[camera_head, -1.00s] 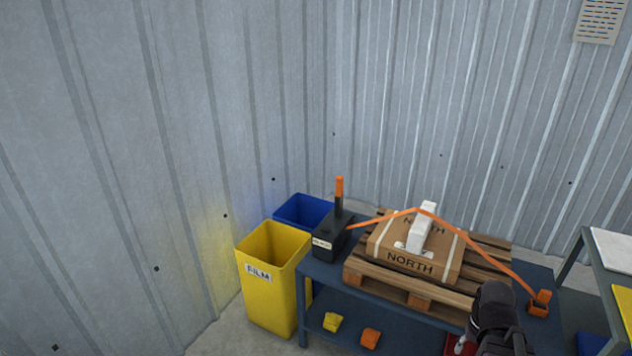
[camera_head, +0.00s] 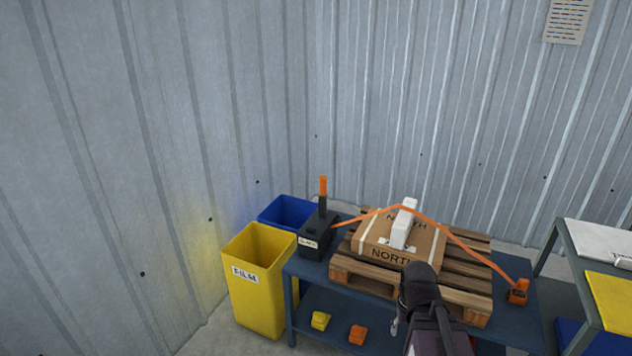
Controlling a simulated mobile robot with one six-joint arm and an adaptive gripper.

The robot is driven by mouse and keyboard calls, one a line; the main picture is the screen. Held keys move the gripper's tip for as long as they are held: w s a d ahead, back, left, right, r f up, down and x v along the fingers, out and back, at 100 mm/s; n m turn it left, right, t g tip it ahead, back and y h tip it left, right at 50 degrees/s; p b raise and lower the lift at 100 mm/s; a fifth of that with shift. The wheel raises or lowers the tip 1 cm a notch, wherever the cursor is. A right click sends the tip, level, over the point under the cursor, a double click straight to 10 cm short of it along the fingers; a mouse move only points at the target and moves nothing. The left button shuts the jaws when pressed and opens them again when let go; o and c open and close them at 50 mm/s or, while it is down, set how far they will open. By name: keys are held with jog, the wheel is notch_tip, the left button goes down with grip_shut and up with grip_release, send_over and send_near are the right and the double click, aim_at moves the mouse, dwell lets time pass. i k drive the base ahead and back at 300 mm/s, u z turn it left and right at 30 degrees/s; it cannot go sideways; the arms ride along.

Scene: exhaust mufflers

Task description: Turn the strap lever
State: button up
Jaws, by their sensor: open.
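The strap lever (camera_head: 323,192) is an upright post with an orange grip, standing on a black box (camera_head: 319,235) at the left end of the blue bench. An orange strap (camera_head: 455,238) runs from beside the box over a white corner piece (camera_head: 404,224) on a carton (camera_head: 376,238) marked NORTH, then down to an orange anchor (camera_head: 518,292) at the right. The carton sits on a wooden pallet (camera_head: 465,300). My dark arm (camera_head: 420,295) rises at the bottom centre in front of the pallet, right of the lever and apart from it. My gripper's fingers cannot be made out.
A yellow FILM bin (camera_head: 262,285) and a blue bin (camera_head: 288,212) stand left of the bench (camera_head: 300,271). Small yellow (camera_head: 320,320) and orange (camera_head: 357,334) pieces lie on its lower shelf. Another table (camera_head: 565,235) stands at the right. The space above the bench is open.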

aim_at(323, 196)
jog(key=z, duration=0.05)
jog(key=i, duration=1)
jog(key=u, duration=0.05)
